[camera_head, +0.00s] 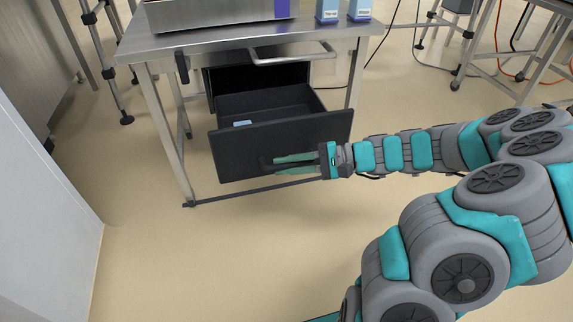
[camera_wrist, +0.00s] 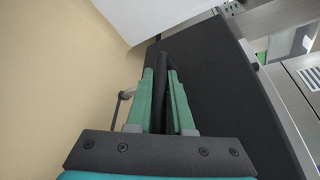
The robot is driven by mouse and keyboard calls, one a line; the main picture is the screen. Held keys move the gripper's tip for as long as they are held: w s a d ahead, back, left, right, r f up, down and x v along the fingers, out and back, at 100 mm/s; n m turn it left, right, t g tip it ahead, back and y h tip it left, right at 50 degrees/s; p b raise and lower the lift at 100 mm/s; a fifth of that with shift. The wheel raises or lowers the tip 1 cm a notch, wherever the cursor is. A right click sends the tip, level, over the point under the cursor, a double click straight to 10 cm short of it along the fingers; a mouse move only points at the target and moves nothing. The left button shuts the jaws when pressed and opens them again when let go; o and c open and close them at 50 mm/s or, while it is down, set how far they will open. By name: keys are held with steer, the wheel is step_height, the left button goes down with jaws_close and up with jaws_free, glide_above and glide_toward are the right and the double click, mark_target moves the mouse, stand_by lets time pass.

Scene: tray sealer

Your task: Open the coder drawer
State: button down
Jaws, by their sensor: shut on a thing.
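The coder drawer (camera_head: 240,148) is a dark grey drawer under the steel table, and it stands pulled out with its inside showing from above. A small light-blue item lies inside it near the front left. My gripper (camera_head: 278,163) reaches in from the right at the drawer's front. In the wrist view, the green fingers of my gripper (camera_wrist: 161,92) are shut on the dark bar handle (camera_wrist: 159,78). The dark drawer front (camera_wrist: 215,85) fills the right of that view. Part of the handle is hidden by the fingers.
The steel table (camera_head: 215,42) carries a machine (camera_head: 215,12) and two blue-and-white boxes (camera_head: 329,10). A steel bar handle (camera_head: 300,58) juts out above the drawer. A pale panel (camera_head: 40,220) stands at the left. The floor in front is clear.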

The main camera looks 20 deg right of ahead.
steer(key=c, duration=0.8)
jaws_free()
steer(key=shift+v, duration=3.9)
steer(key=s+a+r+n+g+h+p, duration=0.45)
steer(key=s+a+n+g+h, duration=0.2)
steer(key=s+a, duration=0.65)
steer(key=s+d+r+n+h+p, duration=0.1)
steer(key=s+d+n+h, duration=0.1)
steer(key=s, duration=0.4)
steer(key=s+d+r+n+h+p, duration=0.1)
steer(key=s+d+h, duration=0.3)
steer(key=s+h, duration=0.2)
steer(key=shift+s+d+r+n, duration=0.25)
steer(key=shift+s+r+n, duration=0.1)
steer(key=shift+s, duration=0.15)
